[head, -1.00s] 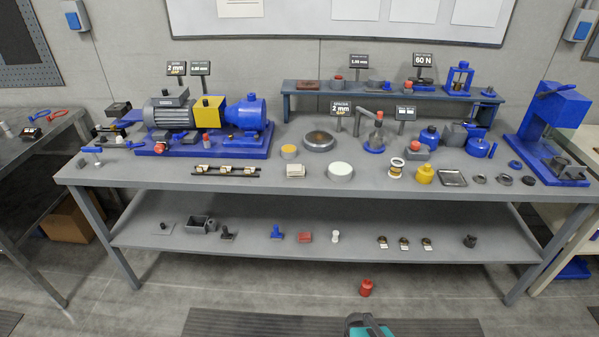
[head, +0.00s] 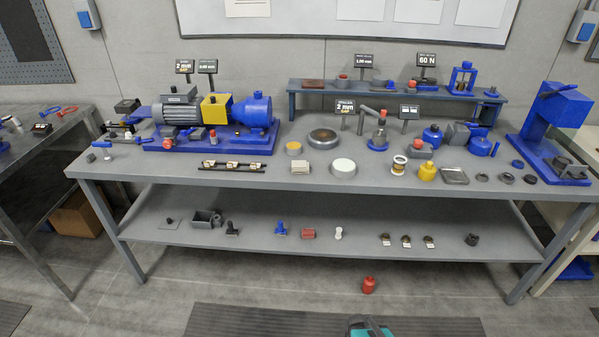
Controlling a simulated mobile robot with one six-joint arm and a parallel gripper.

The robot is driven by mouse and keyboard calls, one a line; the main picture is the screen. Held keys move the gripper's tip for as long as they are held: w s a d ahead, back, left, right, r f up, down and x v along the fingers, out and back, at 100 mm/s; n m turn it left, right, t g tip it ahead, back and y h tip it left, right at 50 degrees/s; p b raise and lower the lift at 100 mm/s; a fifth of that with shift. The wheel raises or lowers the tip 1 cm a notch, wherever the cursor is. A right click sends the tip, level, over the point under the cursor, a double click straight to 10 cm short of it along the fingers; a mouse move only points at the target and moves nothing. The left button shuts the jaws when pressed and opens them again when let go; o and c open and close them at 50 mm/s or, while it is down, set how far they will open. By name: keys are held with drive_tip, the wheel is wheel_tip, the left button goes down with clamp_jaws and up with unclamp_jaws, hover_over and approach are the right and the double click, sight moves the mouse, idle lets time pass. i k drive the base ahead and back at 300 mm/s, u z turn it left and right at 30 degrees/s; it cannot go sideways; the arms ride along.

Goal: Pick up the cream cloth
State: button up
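The cream cloth (head: 300,167) looks like a small, folded, squarish stack. It lies flat on the grey workbench top (head: 240,178) near the front edge, left of the middle. It sits between a black strip with small pale pieces (head: 232,165) and a round white-topped dish (head: 343,168), apart from both. Nothing covers it. A teal and dark part of my arm shows at the bottom edge of the head view, well below and in front of the bench. My gripper's fingertips are not visible.
A motor and pump unit (head: 205,115) stands behind on the left. A yellow tin (head: 294,148) and a dark round dish (head: 322,138) sit behind the cloth. A lower shelf (head: 265,243) holds small parts.

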sight(298, 167)
drive_tip(key=u, duration=0.25)
drive_tip(key=k, duration=0.8)
drive_tip(key=u, duration=0.5)
drive_tip(key=k, duration=0.5)
drive_tip(key=u, duration=0.65)
drive_tip(key=i, duration=2.25)
drive_tip(key=z, duration=0.35)
